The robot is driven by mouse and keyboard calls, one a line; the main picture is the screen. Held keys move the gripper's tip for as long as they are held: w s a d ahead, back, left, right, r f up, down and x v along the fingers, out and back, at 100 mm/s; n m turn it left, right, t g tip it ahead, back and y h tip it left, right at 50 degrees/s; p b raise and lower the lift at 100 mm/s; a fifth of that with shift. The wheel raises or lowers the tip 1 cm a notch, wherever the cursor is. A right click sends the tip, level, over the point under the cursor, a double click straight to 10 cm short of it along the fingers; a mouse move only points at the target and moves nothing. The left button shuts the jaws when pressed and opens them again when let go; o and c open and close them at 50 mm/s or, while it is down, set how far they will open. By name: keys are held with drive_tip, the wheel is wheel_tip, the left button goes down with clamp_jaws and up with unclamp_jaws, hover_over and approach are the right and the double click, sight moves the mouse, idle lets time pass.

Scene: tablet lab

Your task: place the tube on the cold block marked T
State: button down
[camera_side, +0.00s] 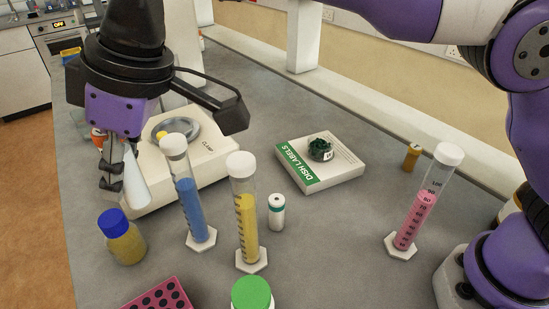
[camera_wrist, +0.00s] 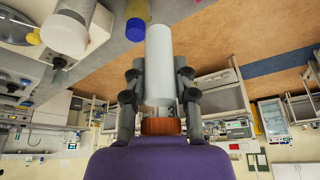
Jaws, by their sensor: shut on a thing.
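My gripper (camera_side: 113,172) is at the left in the side view, in front of the white clamp device and above the bench. It is shut on a white tube (camera_side: 135,182), which hangs slightly tilted. In the wrist view the tube (camera_wrist: 159,60) lies between the two dark fingers of my gripper (camera_wrist: 159,85), with an orange-brown cap (camera_wrist: 162,127) at its near end. No block with a readable T shows in either view. A pink rack (camera_side: 160,295) with dark holes is cut off by the bottom edge of the side view; I see no letter on it.
A blue-capped bottle (camera_side: 123,240) stands just below the tube. Blue (camera_side: 191,205) and yellow (camera_side: 247,220) cylinders stand nearby. A white device (camera_side: 205,166) marked CLAMP is behind.

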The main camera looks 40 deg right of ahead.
drive_tip(key=s+a+f+n, duration=0.1)
drive_tip(key=f, duration=0.3)
drive_tip(key=s+a+f+n+g, duration=0.1)
drive_tip(key=s+a+f+n, duration=0.1)
drive_tip(key=f, duration=0.3)
drive_tip(key=s+a+f+n, duration=0.1)
drive_tip(key=s+a+f, duration=0.1)
drive_tip(key=f, duration=0.3)
drive_tip(key=shift+a+n+g+y, duration=0.1)
drive_tip(key=shift+n+g+y, duration=0.2)
drive_tip(key=shift+g+y, duration=0.1)
drive_tip(key=shift+f, duration=0.1)
drive_tip(key=c, duration=0.6)
unclamp_jaws()
drive_tip(key=shift+c, duration=0.2)
drive_tip(key=v, duration=1.2)
